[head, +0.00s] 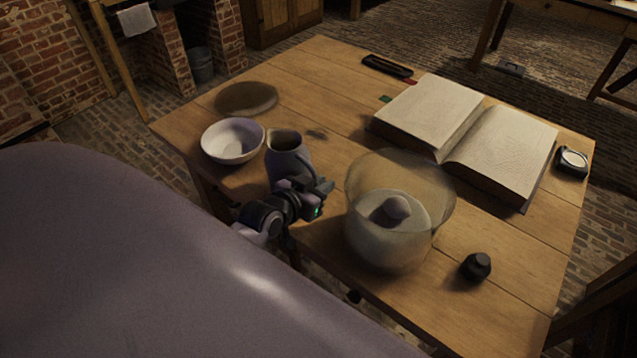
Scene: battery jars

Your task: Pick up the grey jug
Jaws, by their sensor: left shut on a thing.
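The grey jug (288,155) stands upright near the table's left front edge, its open mouth facing up. My left gripper (307,188) is at the jug's near right side, shut on the jug. The gripper and wrist hide the jug's lower part, so I cannot tell whether its base touches the table. My right gripper is not in the head view.
A white bowl (232,141) stands just left of the jug. A large glass jar (390,245) with something inside stands close on the right. A small dark pot (476,267), an open book (500,150) and a dark tray (387,66) are on the wooden table (325,75).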

